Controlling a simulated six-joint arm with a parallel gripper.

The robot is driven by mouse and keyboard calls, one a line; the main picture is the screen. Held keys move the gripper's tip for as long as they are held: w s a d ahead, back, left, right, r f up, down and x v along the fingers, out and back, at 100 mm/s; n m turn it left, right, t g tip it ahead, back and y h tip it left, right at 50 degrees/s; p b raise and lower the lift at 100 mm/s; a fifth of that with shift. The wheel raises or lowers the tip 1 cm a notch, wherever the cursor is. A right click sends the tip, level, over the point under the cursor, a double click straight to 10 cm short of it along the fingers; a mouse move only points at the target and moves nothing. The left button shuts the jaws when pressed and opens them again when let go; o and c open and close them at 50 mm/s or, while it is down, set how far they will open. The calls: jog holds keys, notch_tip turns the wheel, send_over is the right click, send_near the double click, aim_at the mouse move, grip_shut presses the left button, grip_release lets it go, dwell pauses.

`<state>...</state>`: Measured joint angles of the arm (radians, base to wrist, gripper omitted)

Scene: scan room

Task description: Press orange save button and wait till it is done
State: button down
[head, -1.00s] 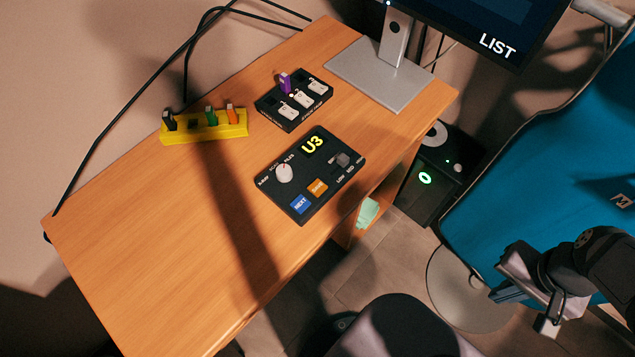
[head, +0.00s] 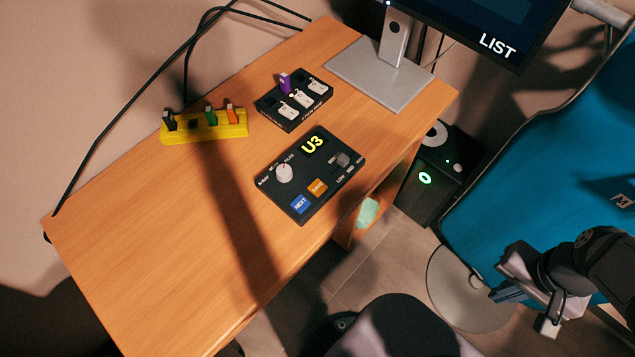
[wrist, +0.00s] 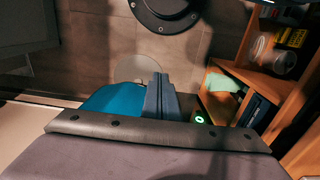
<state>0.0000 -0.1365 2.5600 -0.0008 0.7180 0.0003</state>
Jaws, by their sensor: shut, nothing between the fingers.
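The orange save button (head: 317,187) is on a black control panel (head: 273,192) lying on the wooden desk. My gripper (head: 520,297) is at the lower right of the head view, off the desk and well apart from the panel. It is shut and empty. In the wrist view the shut fingers (wrist: 160,98) point away from the desk top, and the panel does not show there.
A yellow holder (head: 205,133) with several coloured sticks and a black box with white switches (head: 270,115) stand behind the panel. A monitor (head: 480,25) reads LIST. A blue bed (head: 540,170) is at right. The desk's left front is clear.

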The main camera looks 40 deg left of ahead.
dwell(0.8)
jog(key=s+a+r+n+t+p, duration=0.1)
jog(key=s+a+r+n+p, duration=0.2)
jog(key=s+a+n, duration=0.35)
jog(key=s+a+r+n+t+p, duration=0.1)
jog(key=s+a+r+n+p, duration=0.25)
jog(key=a+n, duration=0.55)
jog(key=s+a+r+n+t+p, duration=0.1)
jog(key=s+a+r+n+p, duration=0.2)
jog(key=s+a+n, duration=0.5)
jog(key=w+a+r+n+t+y, duration=0.2)
jog(key=w+a+r+n, duration=0.2)
jog(key=a, duration=0.3)
jog(key=w+a+r+n+t+y, duration=0.2)
jog(key=w+a+r+n+y, duration=0.1)
jog(key=a+n, duration=0.3)
jog(key=shift+w+a+r+n, duration=0.35)
jog(key=shift+w+a+r, duration=0.2)
jog(key=shift+r, duration=0.35)
